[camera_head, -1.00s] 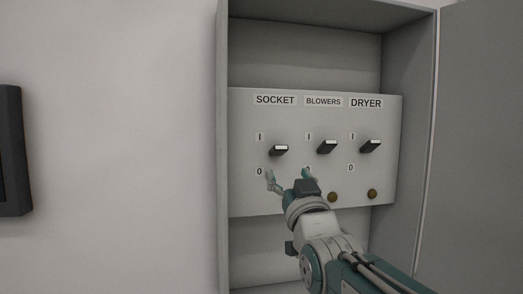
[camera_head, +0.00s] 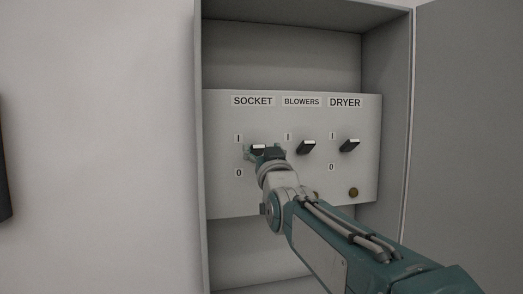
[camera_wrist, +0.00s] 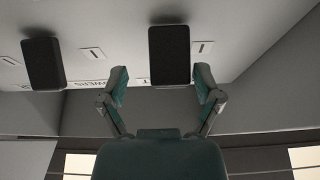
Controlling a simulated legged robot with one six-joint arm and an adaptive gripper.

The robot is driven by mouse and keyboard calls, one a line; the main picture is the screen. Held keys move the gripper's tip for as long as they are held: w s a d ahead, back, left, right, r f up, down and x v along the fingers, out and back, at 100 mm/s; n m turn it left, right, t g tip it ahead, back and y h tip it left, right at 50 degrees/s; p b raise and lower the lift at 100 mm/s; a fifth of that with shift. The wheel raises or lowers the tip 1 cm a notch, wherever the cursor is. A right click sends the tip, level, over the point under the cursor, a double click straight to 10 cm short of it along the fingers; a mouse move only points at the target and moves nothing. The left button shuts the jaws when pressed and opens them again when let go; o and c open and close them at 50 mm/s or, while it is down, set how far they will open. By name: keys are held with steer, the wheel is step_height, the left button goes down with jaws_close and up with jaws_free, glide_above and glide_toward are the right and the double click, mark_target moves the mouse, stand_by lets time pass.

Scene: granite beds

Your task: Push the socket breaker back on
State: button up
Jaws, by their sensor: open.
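The socket breaker is a black lever with a pale top edge (camera_head: 259,147), under the SOCKET label (camera_head: 253,101) on a light grey panel. It stands between the I mark (camera_head: 238,138) above and the 0 mark (camera_head: 239,173) below, to their right. My gripper (camera_head: 264,153) is open at this lever, with a finger on each side in the head view. In the wrist view the black lever (camera_wrist: 169,55) stands ahead of the gap between my open fingers (camera_wrist: 160,85). Contact cannot be told. My gripper hides the lever's lower part in the head view.
The BLOWERS lever (camera_head: 307,147) and the DRYER lever (camera_head: 349,145) stand to the right. The panel sits in a grey cabinet with side walls (camera_head: 386,130) and an open door (camera_head: 468,120) at right.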

steer(key=shift+a, duration=0.3)
steer(key=c, duration=0.8)
steer(key=shift+a+f, duration=0.1)
steer(key=shift+a, duration=0.2)
steer(key=c, duration=0.3)
steer(key=shift+c, duration=0.2)
steer(key=shift+d, duration=0.1)
steer(key=shift+g, duration=0.3)
steer(key=shift+w+r+g+h, duration=0.25)
steer(key=shift+r+g, duration=0.2)
steer(key=shift+g, duration=0.55)
steer(key=o, duration=1.1)
steer(key=shift+o, duration=0.2)
